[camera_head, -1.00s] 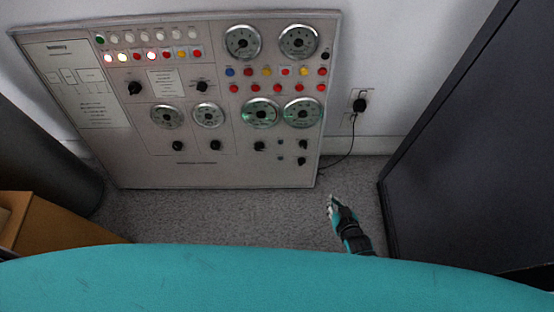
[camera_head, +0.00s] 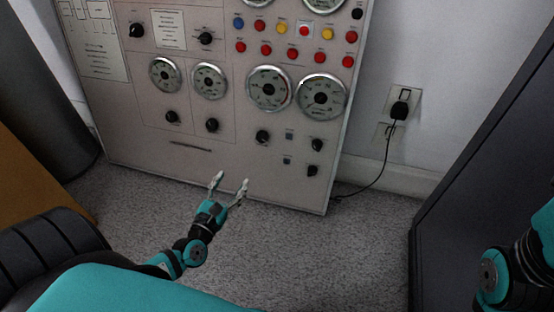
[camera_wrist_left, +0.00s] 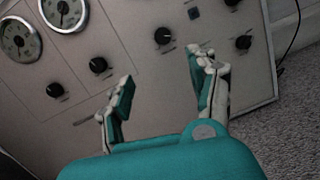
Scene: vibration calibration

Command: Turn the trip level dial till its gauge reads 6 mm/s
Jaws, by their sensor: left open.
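The grey-white control panel (camera_head: 240,165) bears round gauges and black dials. Its lower gauge row includes a left gauge (camera_head: 165,75), a second gauge (camera_head: 209,81), a third gauge (camera_head: 269,88) and a right gauge (camera_head: 321,97). Dials sit below them: a left dial (camera_head: 172,117), a second dial (camera_head: 212,125), a third dial (camera_head: 262,137) and a lower right dial (camera_head: 312,171). Labels and readings are too small to tell which is the trip level dial. My left gripper (camera_head: 231,184) is open and empty before the panel's lower edge. In the left wrist view, a dial (camera_wrist_left: 163,36) shows beyond its fingers.
A black plug (camera_head: 399,111) with a cable sits in a wall socket right of the panel. A dark cabinet (camera_head: 490,150) stands at the right. An orange-brown box (camera_head: 35,185) is at the left. Grey carpet (camera_head: 330,260) is bare between the panel and cabinet.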

